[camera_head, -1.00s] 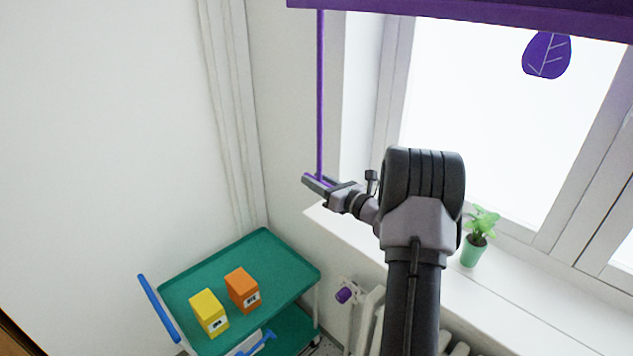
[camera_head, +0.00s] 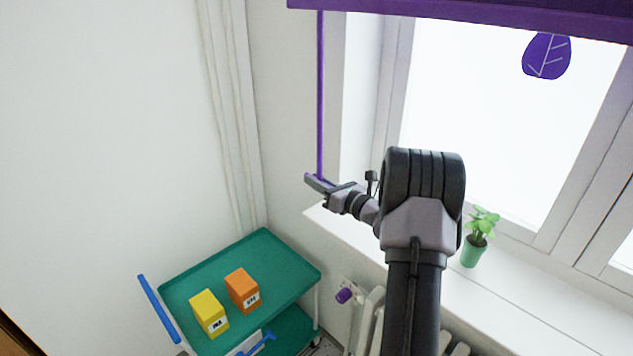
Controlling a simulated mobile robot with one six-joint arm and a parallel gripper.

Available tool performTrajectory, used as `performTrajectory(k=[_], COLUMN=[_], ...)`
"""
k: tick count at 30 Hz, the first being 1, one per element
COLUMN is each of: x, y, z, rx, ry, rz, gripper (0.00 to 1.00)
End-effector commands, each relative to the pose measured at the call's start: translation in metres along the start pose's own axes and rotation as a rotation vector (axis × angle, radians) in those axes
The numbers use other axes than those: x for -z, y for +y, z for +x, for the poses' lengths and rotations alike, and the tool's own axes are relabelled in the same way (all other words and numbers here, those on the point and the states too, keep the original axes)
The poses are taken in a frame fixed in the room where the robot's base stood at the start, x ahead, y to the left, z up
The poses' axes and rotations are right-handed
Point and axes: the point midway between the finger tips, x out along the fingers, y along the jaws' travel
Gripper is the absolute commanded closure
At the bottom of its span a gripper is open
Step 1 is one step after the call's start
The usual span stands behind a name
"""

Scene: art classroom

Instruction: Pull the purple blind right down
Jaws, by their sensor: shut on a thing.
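The purple blind (camera_head: 460,11) shows as a band across the top of the window, with the glass below it uncovered. A thin purple pull rod or cord (camera_head: 320,95) hangs from the blind's left end, in front of the wall beside the window. My gripper (camera_head: 319,181) is shut on the lower end of this pull, left of the window recess. The fingers hide the very end of the pull. The blind's upper part is out of the frame.
A green trolley (camera_head: 285,251) with a yellow box (camera_head: 209,313) and an orange box (camera_head: 242,290) stands below. A potted plant (camera_head: 477,238) stands on the white sill (camera_head: 530,297). A radiator with a purple knob (camera_head: 344,296) is under the sill. A purple leaf shape (camera_head: 547,56) is at the window.

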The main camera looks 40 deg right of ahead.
Motion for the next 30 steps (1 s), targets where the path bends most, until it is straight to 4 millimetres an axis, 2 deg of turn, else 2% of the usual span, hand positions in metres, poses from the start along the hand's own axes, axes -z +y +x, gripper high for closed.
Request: performTrajectory(k=[23, 26, 30], x=[0.0, 0.012, 0.053], y=[-0.001, -0.003, -0.011], z=[0.0, -0.001, -0.001], rx=[0.002, 0.002, 0.002], ry=[-0.002, -0.001, 0.003], rz=[0.001, 0.002, 0.004], gripper=[1.0, 1.0, 1.0])
